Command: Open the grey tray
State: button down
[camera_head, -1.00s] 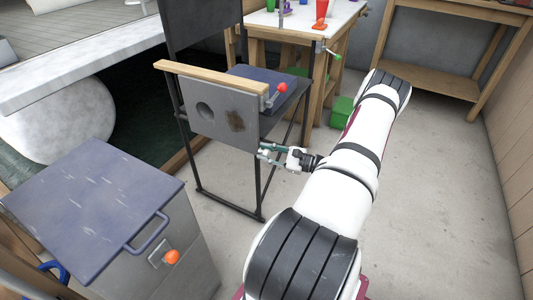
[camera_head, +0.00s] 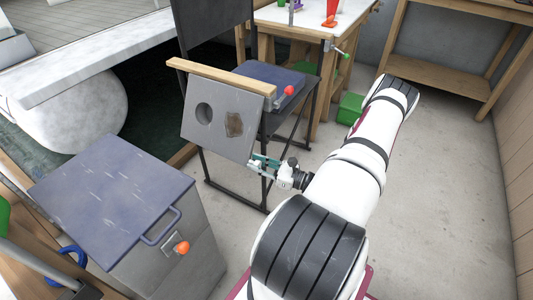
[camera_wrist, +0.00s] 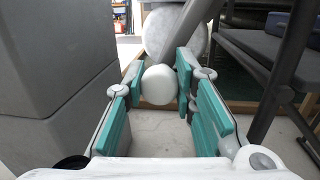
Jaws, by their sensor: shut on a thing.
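The grey panel (camera_head: 215,118), the only thing that looks like the grey tray, hangs under a wooden bar (camera_head: 222,79) on a black metal stand. It has a round hole and a brown patch, and its lower edge is tilted outward. My gripper (camera_head: 256,164) is at the panel's lower right corner. In the wrist view, the teal fingers of my gripper (camera_wrist: 160,98) are closed around a white round knob (camera_wrist: 160,85). A grey strip (camera_wrist: 185,45), apparently the panel edge-on, runs down to the knob. Their join is hard to see.
A grey cabinet (camera_head: 170,262) with a blue lid and orange knob stands at lower left. A blue seat-like block (camera_head: 268,75) with a red knob sits behind the panel. A wooden workbench (camera_head: 311,20) stands behind. Floor right of my arm is clear.

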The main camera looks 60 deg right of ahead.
jog(key=a+r+m+h+p, duration=0.1)
jog(key=a+r+m+p, duration=0.5)
jog(key=r, duration=0.4)
jog(key=s+a+r+m+t+p, duration=0.1)
jog(key=a+r+m+p, duration=0.4)
jog(key=r+m+p, duration=0.2)
notch_tip(320, 180, up, 3)
jog(key=shift+a+f+m+h, duration=0.15)
jog(key=shift+a+m+h, duration=0.2)
jog(key=shift+m+h, duration=0.05)
jog(key=c, duration=1.3)
grip_release()
jog(key=shift+f, duration=0.1)
jog(key=s+d+f, duration=0.1)
jog(key=s, duration=1.1)
jog(key=shift+f, duration=0.3)
jog(key=shift+w, duration=0.1)
